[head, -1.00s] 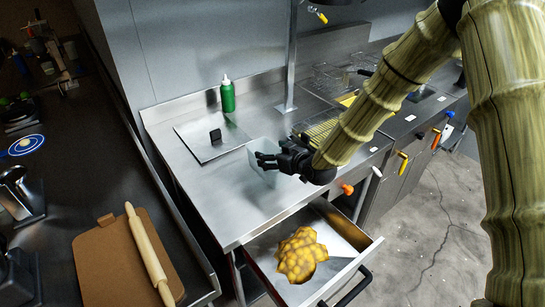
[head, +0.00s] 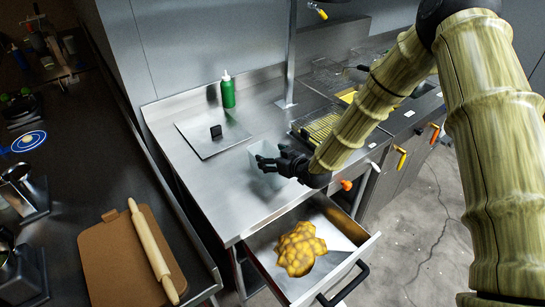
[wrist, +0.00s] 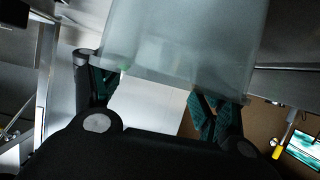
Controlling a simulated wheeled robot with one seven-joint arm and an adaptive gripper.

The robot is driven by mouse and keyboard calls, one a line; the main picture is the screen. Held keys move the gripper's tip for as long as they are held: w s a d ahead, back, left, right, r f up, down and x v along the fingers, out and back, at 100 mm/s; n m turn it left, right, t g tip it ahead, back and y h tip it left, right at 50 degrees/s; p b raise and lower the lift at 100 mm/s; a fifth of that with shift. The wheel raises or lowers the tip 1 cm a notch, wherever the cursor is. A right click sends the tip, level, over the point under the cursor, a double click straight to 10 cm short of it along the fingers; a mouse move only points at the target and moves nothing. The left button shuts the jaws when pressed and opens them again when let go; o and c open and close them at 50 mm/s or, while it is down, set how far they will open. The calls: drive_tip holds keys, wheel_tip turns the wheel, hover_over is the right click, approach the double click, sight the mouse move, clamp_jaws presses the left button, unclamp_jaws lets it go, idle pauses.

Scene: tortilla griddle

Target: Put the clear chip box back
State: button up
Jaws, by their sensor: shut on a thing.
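The clear chip box (head: 259,152) is a pale, see-through box at the tip of my gripper (head: 273,163), over the steel counter. My gripper is shut on it. In the wrist view the box (wrist: 185,40) fills the upper middle, between and beyond the two fingers of my gripper (wrist: 155,105). I cannot tell whether its base touches the counter. A flat steel lid (head: 196,139) with a black knob lies on the counter just left of the box.
A green bottle (head: 228,92) stands behind the lid. Below the counter, an open drawer (head: 342,273) holds a yellow, lumpy heap (head: 299,248). A yellow-barred rack (head: 318,127) lies to the right. The counter's front left is clear.

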drive_tip(key=o, duration=1.4)
drive_tip(key=b+v, duration=0.3)
drive_tip(key=v, duration=0.9)
drive_tip(key=shift+b, duration=0.35)
